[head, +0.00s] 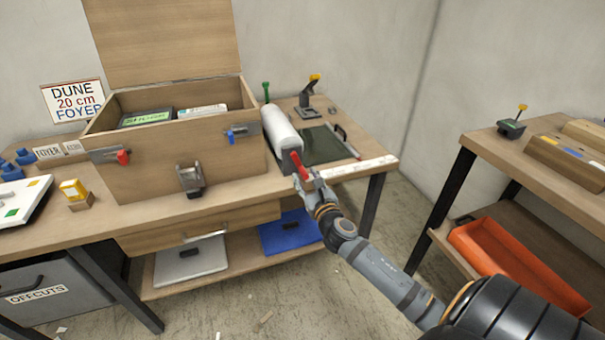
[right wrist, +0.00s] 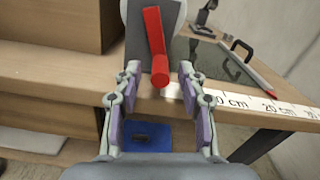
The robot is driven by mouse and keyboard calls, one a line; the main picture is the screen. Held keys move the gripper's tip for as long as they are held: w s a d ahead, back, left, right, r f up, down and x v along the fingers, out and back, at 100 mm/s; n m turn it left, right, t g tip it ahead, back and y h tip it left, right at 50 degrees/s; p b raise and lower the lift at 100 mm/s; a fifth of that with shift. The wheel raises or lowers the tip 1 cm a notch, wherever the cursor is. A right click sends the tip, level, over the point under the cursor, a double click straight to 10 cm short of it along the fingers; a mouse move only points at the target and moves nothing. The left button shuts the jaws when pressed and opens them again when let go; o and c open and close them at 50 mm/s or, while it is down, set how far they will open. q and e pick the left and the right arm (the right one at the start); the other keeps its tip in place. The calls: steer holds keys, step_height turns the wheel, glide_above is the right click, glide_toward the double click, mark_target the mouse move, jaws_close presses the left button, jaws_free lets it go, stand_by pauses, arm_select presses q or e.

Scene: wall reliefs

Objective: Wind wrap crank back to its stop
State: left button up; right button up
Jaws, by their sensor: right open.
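The wrap roll (head: 281,131) is a white cylinder lying at the right end of the bench, beside the wooden box. Its grey end bracket (head: 291,160) faces me and carries the red crank (head: 300,164). In the right wrist view the red crank (right wrist: 157,48) hangs down and slightly right, its round knob towards me. My right gripper (head: 310,188) is at the crank in the head view. In the right wrist view my right gripper (right wrist: 155,90) is open, its purple-padded fingers on either side below the knob, apart from it. My left gripper is not in view.
The wooden box (head: 166,160) with raised lid stands left of the roll. A dark green mat (head: 322,145) and a white ruler strip (head: 362,167) lie to the right. A second table (head: 490,143) with an orange tray (head: 510,270) stands further right, across a floor gap.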

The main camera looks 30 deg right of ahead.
mark_target(302, 172)
steer(key=shift+x, duration=1.7)
jaws_close()
